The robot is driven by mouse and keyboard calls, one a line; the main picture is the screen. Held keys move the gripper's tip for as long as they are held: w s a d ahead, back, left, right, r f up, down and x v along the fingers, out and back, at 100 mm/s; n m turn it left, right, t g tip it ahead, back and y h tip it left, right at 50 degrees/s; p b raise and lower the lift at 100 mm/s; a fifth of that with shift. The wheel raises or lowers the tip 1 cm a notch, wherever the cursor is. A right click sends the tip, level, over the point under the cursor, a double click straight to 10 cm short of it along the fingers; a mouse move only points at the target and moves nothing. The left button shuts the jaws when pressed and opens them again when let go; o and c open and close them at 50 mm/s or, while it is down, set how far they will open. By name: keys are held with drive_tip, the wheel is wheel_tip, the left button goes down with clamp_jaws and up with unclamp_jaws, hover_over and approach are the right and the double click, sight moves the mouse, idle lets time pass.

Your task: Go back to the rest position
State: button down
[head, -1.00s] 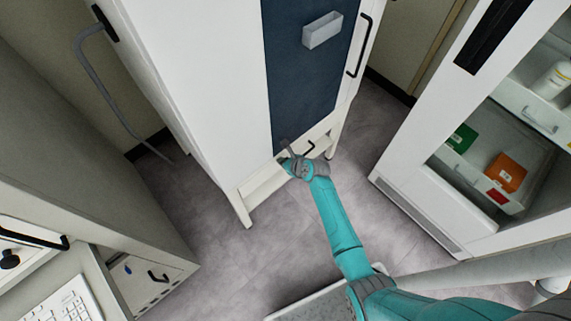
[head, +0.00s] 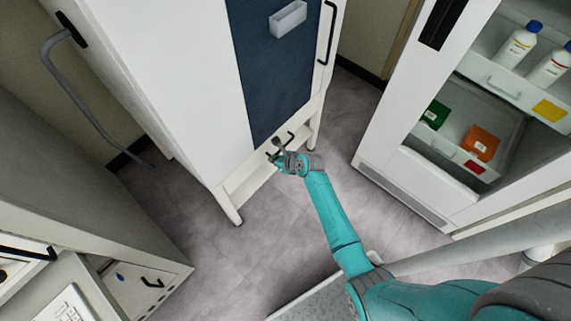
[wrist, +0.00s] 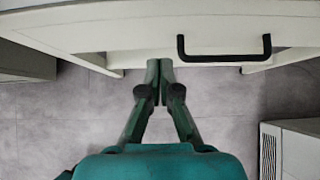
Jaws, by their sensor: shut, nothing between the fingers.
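My gripper (wrist: 160,68) is shut and empty in the wrist view, its two fingertips together below a white drawer front (wrist: 120,32) with a black handle (wrist: 224,57). The fingers appear left of that handle and apart from it. In the head view my gripper (head: 274,148) is in front of the lower part of the white cabinet with a dark blue door panel (head: 270,70). My teal arm reaches to it from the lower right. The exact gap between fingertips and cabinet is hard to tell.
A glass-fronted cabinet (head: 405,180) with bottles and boxes stands at the right. A grey and white bench (head: 100,215) with drawers is at the left. A grey handle bar (head: 75,90) sticks out from the white cabinet's left side. Grey floor (head: 270,230) between them is clear.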

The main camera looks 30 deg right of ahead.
drive_tip(key=v, duration=0.7)
drive_tip(key=shift+s+r, duration=0.2)
drive_tip(key=shift+s, duration=0.2)
drive_tip(key=shift+d, duration=0.1)
drive_tip(key=s+a+r+n+t+h, duration=0.1)
drive_tip(key=s+a+r+n+h, duration=0.1)
drive_tip(key=s+n, duration=0.7)
drive_tip(key=s+a+r+n+t+h, duration=0.15)
drive_tip(key=s+n, duration=0.35)
drive_tip(key=s, duration=0.9)
drive_tip(key=s+a+r+n+t, duration=0.1)
drive_tip(key=s+r+n+t, duration=0.1)
drive_tip(key=s+r+n, duration=0.6)
drive_tip(key=s+a+r+n+t, duration=0.1)
drive_tip(key=s+r+n, duration=0.6)
drive_tip(key=r, duration=0.8)
drive_tip(key=n, duration=0.3)
drive_tip(key=shift+s+a+t+y, duration=0.3)
drive_tip(key=shift+s+t+y, duration=0.05)
drive_tip(key=shift+s, duration=0.05)
